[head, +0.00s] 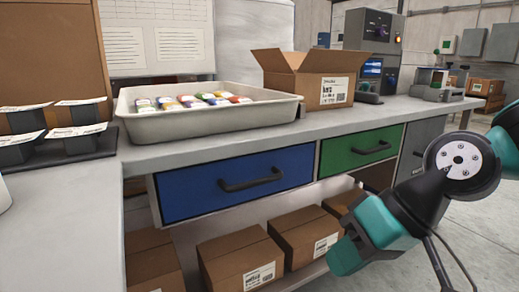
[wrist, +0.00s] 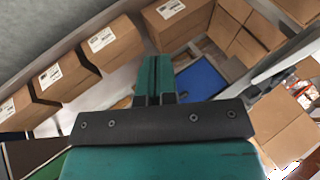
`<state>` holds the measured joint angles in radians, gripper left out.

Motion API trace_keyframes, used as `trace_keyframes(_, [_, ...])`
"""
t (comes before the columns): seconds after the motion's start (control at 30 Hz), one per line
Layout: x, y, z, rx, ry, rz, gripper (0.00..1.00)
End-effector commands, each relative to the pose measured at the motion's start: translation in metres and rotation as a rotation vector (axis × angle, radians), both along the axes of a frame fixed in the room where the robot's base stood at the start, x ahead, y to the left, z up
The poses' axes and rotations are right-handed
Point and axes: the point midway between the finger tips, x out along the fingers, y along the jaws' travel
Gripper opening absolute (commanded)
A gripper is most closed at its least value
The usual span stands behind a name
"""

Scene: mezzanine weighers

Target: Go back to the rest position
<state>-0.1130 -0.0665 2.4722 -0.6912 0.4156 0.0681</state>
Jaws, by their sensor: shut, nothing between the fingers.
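My gripper (wrist: 154,68) shows in the wrist view as teal fingers closed together, with nothing between them. In the head view my arm is at the right, in front of the bench's right part, and I cannot make out the fingertips there. The blue drawer (head: 200,190) with a dark handle is under the bench top; it seems to stand slightly proud, but I cannot tell how far. A blue surface (wrist: 205,82) also shows beyond the fingers in the wrist view. The green drawer (head: 345,157) is to its right and looks shut.
Several closed boxes (head: 240,262) fill the lower shelf. Open floor (head: 475,220) lies at the right.

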Motion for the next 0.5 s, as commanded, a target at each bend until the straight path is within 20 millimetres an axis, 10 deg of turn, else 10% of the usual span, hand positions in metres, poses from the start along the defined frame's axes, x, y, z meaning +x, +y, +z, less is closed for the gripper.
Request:
trace_keyframes(0.23, [-0.079, -0.033, 0.001, -0.284, 0.013, 0.182, 0.00])
trace_keyframes(0.5, [-0.079, -0.036, 0.071, -0.292, 0.024, 0.180, 0.00])
